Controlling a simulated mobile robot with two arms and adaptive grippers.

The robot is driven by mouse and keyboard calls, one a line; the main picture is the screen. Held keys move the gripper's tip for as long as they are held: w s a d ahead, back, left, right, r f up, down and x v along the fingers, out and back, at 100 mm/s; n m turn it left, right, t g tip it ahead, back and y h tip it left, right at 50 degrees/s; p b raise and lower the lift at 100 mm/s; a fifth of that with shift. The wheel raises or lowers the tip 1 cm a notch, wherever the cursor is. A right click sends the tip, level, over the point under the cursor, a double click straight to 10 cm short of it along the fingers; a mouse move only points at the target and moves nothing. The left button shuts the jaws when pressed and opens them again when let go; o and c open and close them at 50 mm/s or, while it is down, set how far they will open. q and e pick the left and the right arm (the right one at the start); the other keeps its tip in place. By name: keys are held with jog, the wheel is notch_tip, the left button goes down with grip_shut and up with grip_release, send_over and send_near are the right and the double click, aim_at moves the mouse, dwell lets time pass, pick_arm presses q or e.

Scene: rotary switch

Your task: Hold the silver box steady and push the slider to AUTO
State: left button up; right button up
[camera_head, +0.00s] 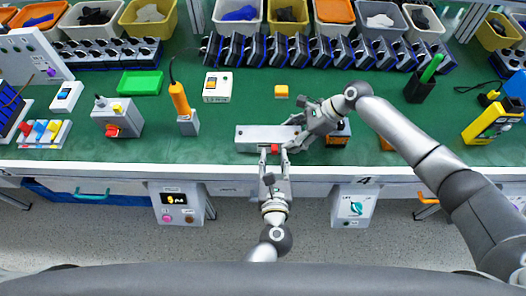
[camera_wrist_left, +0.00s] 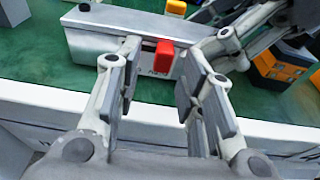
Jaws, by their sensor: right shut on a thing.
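The silver box (camera_head: 254,133) lies near the front edge of the green bench, long side facing me; it also shows in the left wrist view (camera_wrist_left: 92,42). Its red slider (camera_wrist_left: 164,55) sticks out of the front face, beside a white plate whose lettering I cannot read. My left gripper (camera_head: 274,153) is open in front of the box, its fingers (camera_wrist_left: 157,78) apart on either side of the slider; I cannot tell whether they touch it. My right gripper (camera_head: 297,131) is shut on the right part of the box, and partly hides that end.
An orange-and-black device (camera_head: 338,134) stands just right of the box. A small yellow block (camera_head: 281,91) lies behind it. An orange-handled tool (camera_head: 180,98) and a white switch box (camera_head: 217,87) stand to the left.

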jog(key=o, duration=1.1)
pick_arm(q)
jog(key=s, duration=0.3)
jog(key=shift+s+d+r, duration=0.15)
jog(key=shift+s+r, duration=0.2)
jog(key=shift+s, duration=0.05)
pick_arm(e)
jog(key=v, duration=1.2)
